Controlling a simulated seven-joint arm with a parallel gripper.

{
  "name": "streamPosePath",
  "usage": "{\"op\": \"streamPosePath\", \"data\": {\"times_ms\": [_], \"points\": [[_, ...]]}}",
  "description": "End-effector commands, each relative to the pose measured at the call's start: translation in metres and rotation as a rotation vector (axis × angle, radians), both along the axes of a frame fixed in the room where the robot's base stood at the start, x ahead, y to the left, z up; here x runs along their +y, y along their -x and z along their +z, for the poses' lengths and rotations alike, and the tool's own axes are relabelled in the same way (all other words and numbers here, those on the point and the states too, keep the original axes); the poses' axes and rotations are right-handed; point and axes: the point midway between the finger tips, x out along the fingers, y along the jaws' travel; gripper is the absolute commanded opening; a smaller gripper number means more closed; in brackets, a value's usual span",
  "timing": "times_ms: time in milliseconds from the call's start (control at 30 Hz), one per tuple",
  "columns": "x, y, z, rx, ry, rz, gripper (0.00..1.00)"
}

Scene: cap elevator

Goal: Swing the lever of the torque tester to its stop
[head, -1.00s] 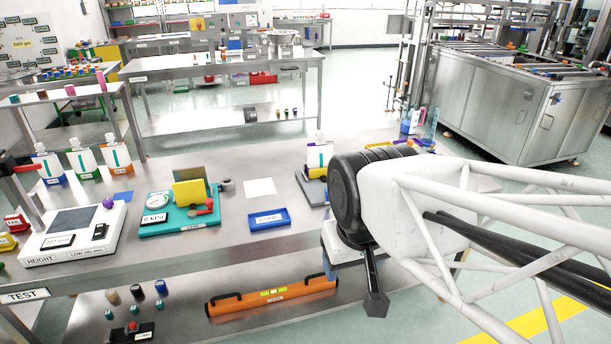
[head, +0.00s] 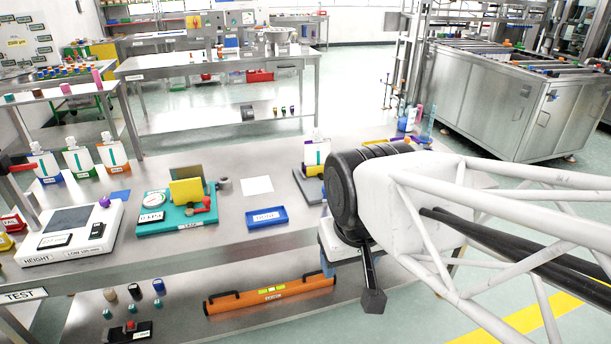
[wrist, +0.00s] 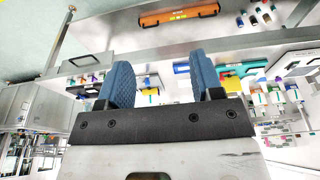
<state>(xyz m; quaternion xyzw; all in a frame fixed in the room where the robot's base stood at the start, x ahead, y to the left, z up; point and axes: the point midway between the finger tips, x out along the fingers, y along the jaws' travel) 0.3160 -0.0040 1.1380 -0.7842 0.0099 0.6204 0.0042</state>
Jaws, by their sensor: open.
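No part in view is clearly marked as the torque tester, so I cannot tell which one it is. A teal-based device (head: 177,219) with a round dial and a yellow plate (head: 187,191) stands mid-bench. A red knob (head: 207,202) shows at its right side; I cannot tell if it belongs to a lever. The teal device also shows in the wrist view (wrist: 243,69). My arm hides part of the bench's right end. My gripper (wrist: 160,62) has its blue fingers apart with nothing held between them. In the head view it is mostly hidden, below the arm near the bench's front edge.
A white height device (head: 70,232) stands at left. A blue tray (head: 267,219) and white sheet (head: 257,184) lie right of the teal device. A bottle (head: 317,152) stands by a dark grey plate near my arm. An orange level (head: 270,295) lies on the lower shelf.

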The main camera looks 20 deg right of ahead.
Motion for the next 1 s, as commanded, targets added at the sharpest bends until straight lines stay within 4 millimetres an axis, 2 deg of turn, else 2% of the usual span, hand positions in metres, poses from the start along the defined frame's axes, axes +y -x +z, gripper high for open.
{"op": "streamPosePath", "data": {"times_ms": [433,467,667,867,1000], "points": [[0.000,0.000,0.000,0.000,0.000,0.000,0.60],[0.000,0.000,0.000,0.000,0.000,0.000,0.55],[0.000,-0.005,0.002,0.005,0.000,-0.001,0.55],[-0.003,-0.023,0.009,0.027,0.000,-0.005,0.55],[-0.006,-0.046,0.016,0.050,0.002,-0.010,0.55]]}}
